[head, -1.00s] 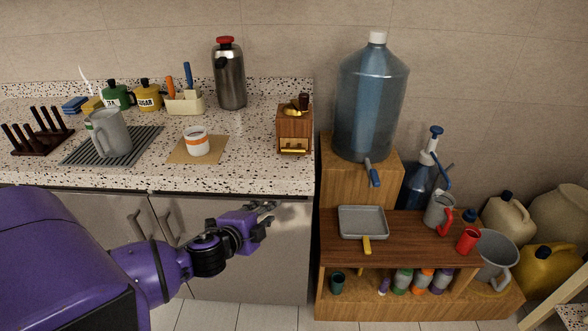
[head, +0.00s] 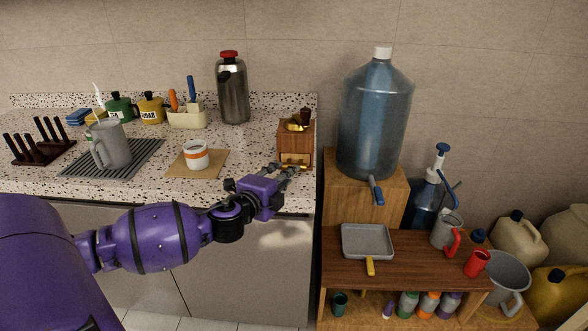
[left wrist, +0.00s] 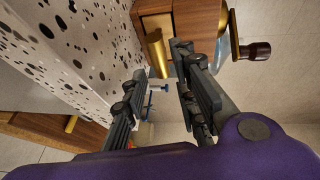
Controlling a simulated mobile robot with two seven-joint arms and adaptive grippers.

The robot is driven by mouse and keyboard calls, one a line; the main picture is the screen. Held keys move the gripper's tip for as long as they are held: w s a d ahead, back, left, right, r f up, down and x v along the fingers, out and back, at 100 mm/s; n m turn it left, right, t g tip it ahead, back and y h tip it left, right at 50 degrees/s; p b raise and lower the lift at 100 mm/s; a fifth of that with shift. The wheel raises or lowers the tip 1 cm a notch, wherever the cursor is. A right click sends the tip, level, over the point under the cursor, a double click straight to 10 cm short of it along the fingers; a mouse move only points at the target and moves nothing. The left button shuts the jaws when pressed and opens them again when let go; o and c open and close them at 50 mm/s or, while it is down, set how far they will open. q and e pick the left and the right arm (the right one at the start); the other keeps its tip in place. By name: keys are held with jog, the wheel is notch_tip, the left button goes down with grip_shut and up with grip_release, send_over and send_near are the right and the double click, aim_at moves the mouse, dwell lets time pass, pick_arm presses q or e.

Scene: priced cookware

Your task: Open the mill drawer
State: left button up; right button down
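The wooden mill (head: 295,138) stands at the right end of the speckled counter, with a brass top and a dark crank knob. Its drawer front with a brass pull (head: 292,163) is low on the side facing me and partly hidden by my fingers. My left gripper (head: 288,169) is open and empty at the counter's front edge, just in front of the drawer. In the left wrist view the fingers (left wrist: 158,64) are apart, with the brass pull (left wrist: 155,52) near the gap between their tips. I cannot tell whether they touch it. The drawer looks shut. My right gripper is not in view.
A white and orange cup (head: 195,157) stands on a tan mat left of the gripper. A steel flask (head: 233,92) stands behind. A large blue water bottle (head: 373,115) is right of the counter, above a low shelf (head: 420,248) with a grey pan.

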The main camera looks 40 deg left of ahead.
aim_at(296, 156)
pick_arm(q)
jog(key=x, duration=0.6)
jog(key=shift+d, duration=0.1)
jog(key=shift+c, duration=0.4)
grip_shut()
